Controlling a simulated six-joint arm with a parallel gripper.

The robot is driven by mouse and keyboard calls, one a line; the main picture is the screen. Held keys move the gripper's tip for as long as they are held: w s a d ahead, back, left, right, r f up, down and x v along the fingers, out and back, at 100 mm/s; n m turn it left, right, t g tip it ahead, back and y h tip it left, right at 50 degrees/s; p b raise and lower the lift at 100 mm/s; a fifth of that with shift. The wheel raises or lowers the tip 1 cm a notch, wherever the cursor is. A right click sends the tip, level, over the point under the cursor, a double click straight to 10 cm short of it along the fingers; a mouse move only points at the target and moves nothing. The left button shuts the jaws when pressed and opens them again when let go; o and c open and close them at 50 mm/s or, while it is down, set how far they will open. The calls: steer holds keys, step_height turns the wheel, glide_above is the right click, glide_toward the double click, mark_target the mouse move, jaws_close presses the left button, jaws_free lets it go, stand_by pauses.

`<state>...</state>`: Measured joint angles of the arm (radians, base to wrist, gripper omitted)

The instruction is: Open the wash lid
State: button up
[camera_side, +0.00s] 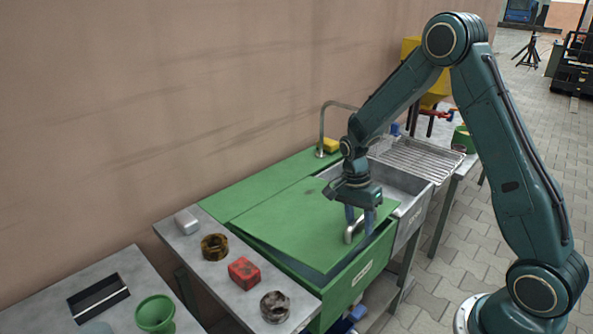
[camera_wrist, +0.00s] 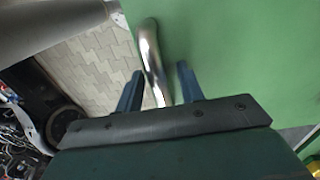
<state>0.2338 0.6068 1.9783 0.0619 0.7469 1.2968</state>
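The wash lid (camera_side: 290,222) is a flat green panel on the green wash tub (camera_side: 345,290). Its front-left edge stands a little above the tub, with a dark gap below it. A bent metal handle (camera_side: 350,234) sits near its front right edge. My gripper (camera_side: 360,220) points down over the handle. In the wrist view, the handle (camera_wrist: 150,50) runs between the two blue fingers of my gripper (camera_wrist: 160,70). The fingers are apart, with space between them and the bar. The lid (camera_wrist: 235,55) fills the right of that view. The inside of the tub is hidden.
A steel sink (camera_side: 405,190) with a tap (camera_side: 322,125) adjoins the tub on the right. Left of it, a grey bench (camera_side: 205,262) holds a red block (camera_side: 243,272), ring-shaped parts (camera_side: 274,307) and a pale block (camera_side: 187,221). A wall stands behind.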

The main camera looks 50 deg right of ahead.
steer(key=f, duration=0.1)
steer(key=s+f, duration=0.1)
steer(key=f, duration=0.1)
step_height(320, 180, up, 13)
steer(key=w, duration=0.3)
step_height(320, 180, up, 11)
steer(key=n+t, duration=0.3)
steer(key=n, duration=0.5)
glide_above(361, 231)
steer(key=s+a, duration=0.5)
steer(key=s+a+r+n+t, duration=0.2)
steer(key=s+n, duration=0.2)
steer(key=s, duration=0.1)
steer(key=s+a+r+n+t, duration=0.1)
steer(key=s+a+r+n, duration=0.1)
steer(key=s, duration=0.3)
steer(key=shift+s+a+n+t, duration=0.3)
steer(key=shift+s+n+t, duration=0.1)
steer(key=shift+n, duration=0.5)
